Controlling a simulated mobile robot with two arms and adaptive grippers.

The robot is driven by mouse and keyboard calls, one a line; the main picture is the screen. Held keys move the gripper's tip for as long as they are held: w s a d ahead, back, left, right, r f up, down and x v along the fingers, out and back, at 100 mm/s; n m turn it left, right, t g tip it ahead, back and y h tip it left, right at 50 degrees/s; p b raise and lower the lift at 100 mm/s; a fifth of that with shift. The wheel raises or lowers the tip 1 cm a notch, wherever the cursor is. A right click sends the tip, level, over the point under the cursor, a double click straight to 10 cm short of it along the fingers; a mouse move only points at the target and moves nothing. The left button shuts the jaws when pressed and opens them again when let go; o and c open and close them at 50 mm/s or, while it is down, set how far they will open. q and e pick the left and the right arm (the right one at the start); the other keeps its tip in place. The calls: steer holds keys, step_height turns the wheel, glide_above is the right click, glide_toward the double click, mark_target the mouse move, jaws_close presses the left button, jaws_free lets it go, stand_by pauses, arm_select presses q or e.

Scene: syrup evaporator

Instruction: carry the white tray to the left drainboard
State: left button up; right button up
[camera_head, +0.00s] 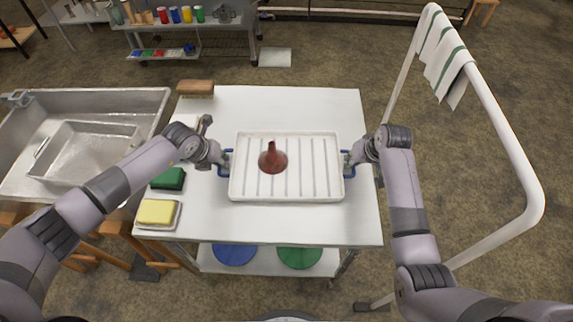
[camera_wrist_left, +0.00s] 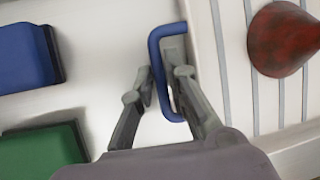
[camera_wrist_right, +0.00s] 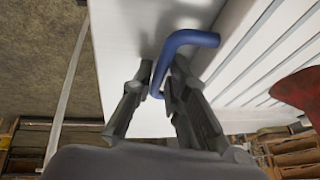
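The white tray (camera_head: 238,193) is a shallow ribbed tray with a blue handle at each end, over the middle of the white table. A dark red funnel (camera_head: 272,160) stands in it, left of centre. My left gripper (camera_head: 224,158) has its fingers closed about the left blue handle (camera_wrist_left: 155,62). My right gripper (camera_head: 350,158) has its fingers closed about the right blue handle (camera_wrist_right: 190,38). The tray looks level; whether it touches the table is unclear. The left drainboard is not clearly identifiable; a metal sink unit (camera_head: 150,100) stands at the left.
A metal basin (camera_head: 85,145) sits in the sink unit. A green block (camera_head: 168,179), a yellow sponge on a dish (camera_head: 157,212) and a brown brush (camera_head: 196,87) lie along the table's left side. A white rail with a towel (camera_head: 445,62) stands at right. The table's back is clear.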

arm_select(q)
jaws_close()
arm_select(e)
jaws_close()
steer(key=shift+r, duration=0.1)
